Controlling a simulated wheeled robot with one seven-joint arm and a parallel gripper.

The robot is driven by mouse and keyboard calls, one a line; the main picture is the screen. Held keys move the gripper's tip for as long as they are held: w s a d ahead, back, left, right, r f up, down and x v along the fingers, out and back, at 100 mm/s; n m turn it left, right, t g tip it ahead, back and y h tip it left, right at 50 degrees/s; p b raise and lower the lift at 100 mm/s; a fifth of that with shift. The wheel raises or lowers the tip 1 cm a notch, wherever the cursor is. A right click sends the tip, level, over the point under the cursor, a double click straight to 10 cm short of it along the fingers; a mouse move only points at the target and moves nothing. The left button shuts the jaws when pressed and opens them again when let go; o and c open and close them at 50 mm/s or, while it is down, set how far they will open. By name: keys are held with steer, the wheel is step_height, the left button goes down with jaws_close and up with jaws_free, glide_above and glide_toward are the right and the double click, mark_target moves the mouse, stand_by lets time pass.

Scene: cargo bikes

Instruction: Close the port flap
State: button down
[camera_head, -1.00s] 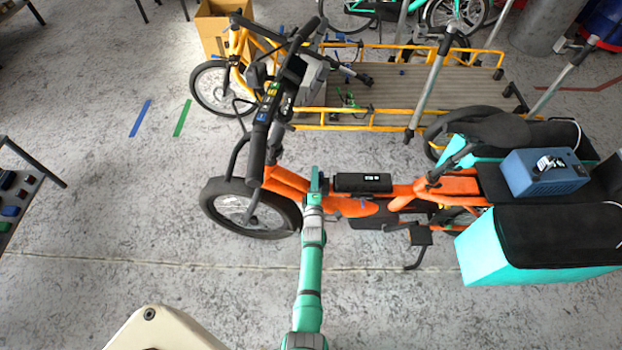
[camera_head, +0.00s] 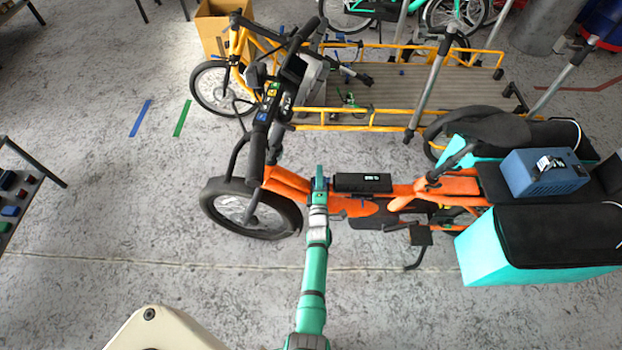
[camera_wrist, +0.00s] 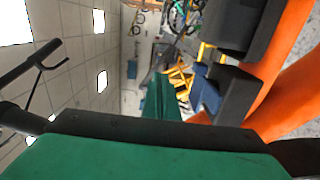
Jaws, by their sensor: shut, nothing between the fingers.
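My gripper (camera_head: 320,180) is shut and empty, at the left end of a black battery box (camera_head: 362,182) on the orange cargo bike (camera_head: 290,182). In the wrist view my green finger (camera_wrist: 160,98) points toward a black block with a dark blue face (camera_wrist: 228,92), beside the orange frame (camera_wrist: 275,115). This block may be the port flap, but I cannot tell for sure, nor how far it stands open. The finger looks close to it; contact is not clear. In the head view the gripper hides most of this spot.
The handlebar (camera_head: 275,90) rises left of my gripper. A yellow cargo bike (camera_head: 375,125) stands behind. Teal panniers (camera_head: 480,250) and a blue box (camera_head: 545,172) are at the right. The floor in front of the bike is clear.

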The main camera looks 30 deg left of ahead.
steer(key=shift+s+a+r, duration=0.15)
steer(key=shift+a+r, duration=0.05)
steer(key=shift+r, duration=1.15)
steer(key=shift+s+a+r, duration=0.1)
steer(key=shift+a+r, duration=0.1)
steer(key=shift+r, duration=1.1)
steer(key=s+d+f+m+t+h, duration=0.15)
steer(key=s+d+m+h, duration=0.35)
steer(key=s+d+m, duration=1.25)
steer(key=s+d+r+m+h, duration=0.1)
steer(key=s+d+r+m, duration=0.1)
steer(key=s+d+r, duration=0.3)
steer(key=s+d+r+m+g+h, duration=0.1)
steer(key=s+d+r, duration=0.4)
steer(key=s, duration=0.8)
steer(key=s+d+r+m+h, duration=0.2)
steer(key=s+d+r+m, duration=0.1)
steer(key=s+d+r, duration=0.3)
steer(key=s+r, duration=0.1)
steer(key=s, duration=0.1)
steer(key=shift+s+r+m+h, duration=0.3)
steer(key=shift+s+r+m, duration=0.05)
steer(key=shift+s, duration=0.05)
steer(key=shift+d, duration=0.1)
